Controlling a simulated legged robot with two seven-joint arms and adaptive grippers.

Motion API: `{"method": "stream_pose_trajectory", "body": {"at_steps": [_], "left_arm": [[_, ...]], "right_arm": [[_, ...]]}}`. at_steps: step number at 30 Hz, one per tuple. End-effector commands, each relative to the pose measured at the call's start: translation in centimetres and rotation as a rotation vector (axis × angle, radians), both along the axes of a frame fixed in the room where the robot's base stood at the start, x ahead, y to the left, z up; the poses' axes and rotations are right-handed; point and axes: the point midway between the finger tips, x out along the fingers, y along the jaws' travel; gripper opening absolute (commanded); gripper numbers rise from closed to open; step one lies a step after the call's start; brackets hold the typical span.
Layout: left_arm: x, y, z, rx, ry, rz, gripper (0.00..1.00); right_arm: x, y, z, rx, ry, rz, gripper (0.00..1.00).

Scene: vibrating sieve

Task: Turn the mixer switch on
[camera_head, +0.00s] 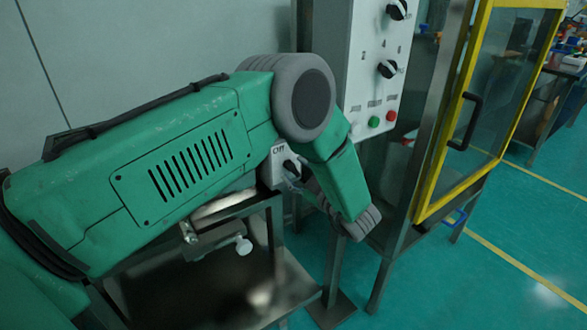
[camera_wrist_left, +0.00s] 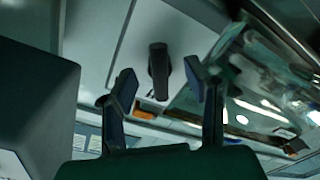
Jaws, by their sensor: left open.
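A black rotary switch knob (camera_head: 291,168) sits on a small pale switch box (camera_head: 273,172) with dark lettering, just beside my left forearm in the head view. My green left arm reaches across from the left and bends down there, and its gripper is mostly hidden behind the arm in that view. In the left wrist view my left gripper (camera_wrist_left: 159,79) is open, its two dark fingers spread. A black bar-shaped knob (camera_wrist_left: 158,70) on a pale panel shows between the fingers, with gaps on both sides. My right gripper is not in view.
A tall grey control panel (camera_head: 362,70) with black knobs, a green button (camera_head: 374,121) and a red button (camera_head: 391,116) stands behind the arm. A yellow-framed glass door (camera_head: 489,100) is at right. A metal stand (camera_head: 262,225) is below the arm.

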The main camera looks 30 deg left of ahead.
Motion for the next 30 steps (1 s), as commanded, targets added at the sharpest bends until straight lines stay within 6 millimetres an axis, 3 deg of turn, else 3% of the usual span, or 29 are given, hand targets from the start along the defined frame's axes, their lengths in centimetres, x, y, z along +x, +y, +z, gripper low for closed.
{"method": "stream_pose_trajectory", "body": {"at_steps": [6, 15, 18, 19, 30], "left_arm": [[0.6, 1.6, 0.0, 0.001, 0.001, -0.001, 0.42], [0.7, 1.8, 0.0, 0.000, 0.001, -0.001, 0.42], [0.7, 1.8, 0.0, 0.000, 0.001, -0.001, 0.07], [0.7, 1.7, 0.0, 0.000, 0.001, -0.001, 0.00], [0.8, 1.8, 0.0, 0.011, 0.027, -0.002, 0.00]], "right_arm": [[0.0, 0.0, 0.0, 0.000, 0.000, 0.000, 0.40], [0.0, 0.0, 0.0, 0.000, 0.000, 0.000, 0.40], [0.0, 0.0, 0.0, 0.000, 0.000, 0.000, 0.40], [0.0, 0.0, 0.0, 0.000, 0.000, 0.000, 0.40], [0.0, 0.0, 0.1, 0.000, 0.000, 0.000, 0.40]]}}
